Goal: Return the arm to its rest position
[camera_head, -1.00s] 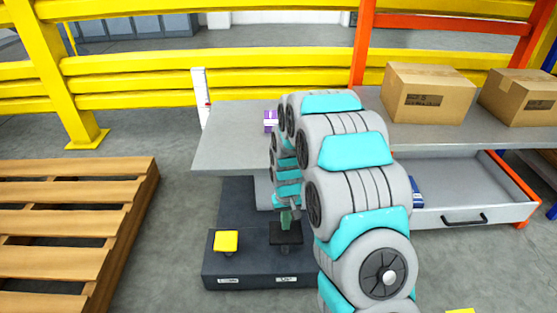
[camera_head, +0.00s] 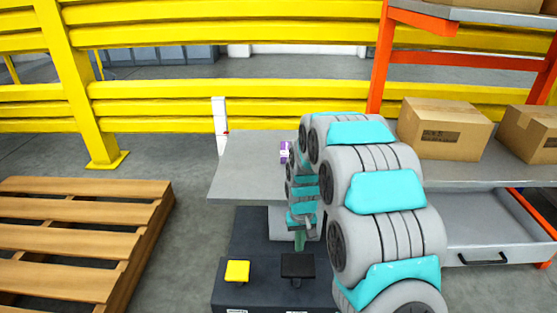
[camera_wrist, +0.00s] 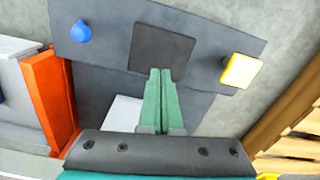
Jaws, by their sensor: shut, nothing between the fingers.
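My gripper (camera_head: 300,238) is at the end of my grey and turquoise arm, above the dark base with the pads. Its green fingers are together and empty. In the wrist view my gripper (camera_wrist: 159,72) points at the black square pad (camera_wrist: 163,48). The black pad (camera_head: 298,266) stands just below the fingers in the head view, and a small gap shows between them. My arm is bent over the workbench and hides part of the bench and the drawer unit.
A yellow pad (camera_head: 237,270) sits left of the black one. A blue knob (camera_wrist: 80,31) shows in the wrist view. A purple and white box (camera_head: 284,152) lies on the grey table (camera_head: 240,170). Cardboard boxes (camera_head: 443,128) stand on the right shelf. A wooden pallet (camera_head: 80,235) lies left.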

